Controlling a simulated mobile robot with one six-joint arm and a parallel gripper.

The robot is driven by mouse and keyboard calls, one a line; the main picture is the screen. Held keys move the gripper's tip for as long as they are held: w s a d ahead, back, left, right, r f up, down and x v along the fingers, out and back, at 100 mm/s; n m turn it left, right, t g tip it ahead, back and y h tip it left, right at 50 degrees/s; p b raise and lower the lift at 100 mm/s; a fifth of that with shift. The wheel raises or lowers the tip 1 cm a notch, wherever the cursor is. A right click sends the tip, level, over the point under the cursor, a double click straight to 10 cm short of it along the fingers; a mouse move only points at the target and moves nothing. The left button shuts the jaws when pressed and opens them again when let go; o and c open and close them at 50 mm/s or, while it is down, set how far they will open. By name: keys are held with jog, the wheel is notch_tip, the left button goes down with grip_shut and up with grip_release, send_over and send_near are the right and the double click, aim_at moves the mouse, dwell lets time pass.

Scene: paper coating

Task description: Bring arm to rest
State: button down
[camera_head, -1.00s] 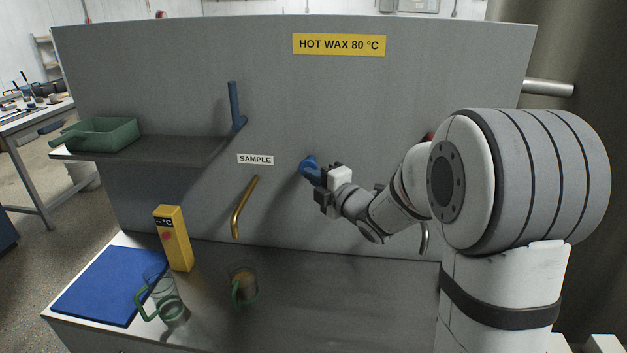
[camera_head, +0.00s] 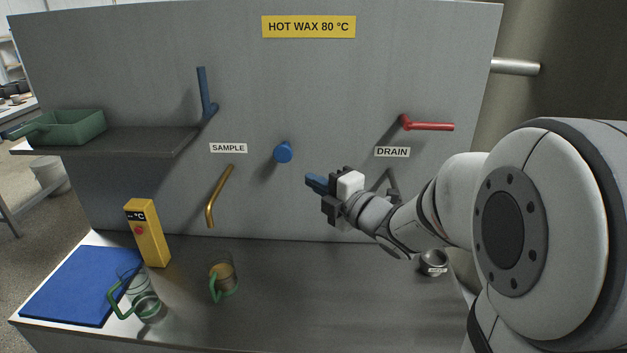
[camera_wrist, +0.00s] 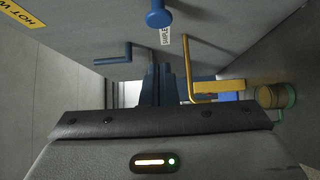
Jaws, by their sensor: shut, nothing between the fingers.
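My gripper (camera_head: 316,183) is shut and empty, in front of the grey panel (camera_head: 330,70), right of and a little below the blue knob (camera_head: 284,152). In the wrist view its blue fingers (camera_wrist: 160,84) are together, with the blue knob (camera_wrist: 158,14) beyond them and apart. My arm reaches in from the right of the head view.
A blue lever (camera_head: 206,95), a brass spout (camera_head: 218,195) and a red lever (camera_head: 428,126) stick out from the panel. A green tray (camera_head: 68,128) sits on a shelf. Below are a yellow thermometer (camera_head: 148,235), a blue mat (camera_head: 65,285), two glass mugs (camera_head: 222,280) and a metal cup (camera_head: 433,263).

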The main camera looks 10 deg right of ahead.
jog(key=s+d+f+m+g+h+p, duration=0.1)
jog(key=s+d+f+m+g+h, duration=0.1)
jog(key=d+m+h, duration=0.4)
jog(key=s+d+f+m+g+h, duration=0.1)
jog(key=s+d+f+m+h, duration=0.2)
jog(key=m, duration=0.5)
jog(key=s+a+f+m+g, duration=0.1)
jog(key=s+m+g, duration=0.3)
jog(key=s, duration=0.5)
jog(key=s+a+f+m+g+h, duration=0.1)
jog(key=s+a+f+m+g, duration=0.1)
jog(key=s+m+g, duration=0.3)
jog(key=s+f+m, duration=0.1)
jog(key=s, duration=0.3)
jog(key=shift+s+a+f+m+p, duration=0.2)
jog(key=shift+s+f+m+p, duration=0.1)
jog(key=shift+m+p, duration=0.1)
jog(key=shift+d, duration=0.1)
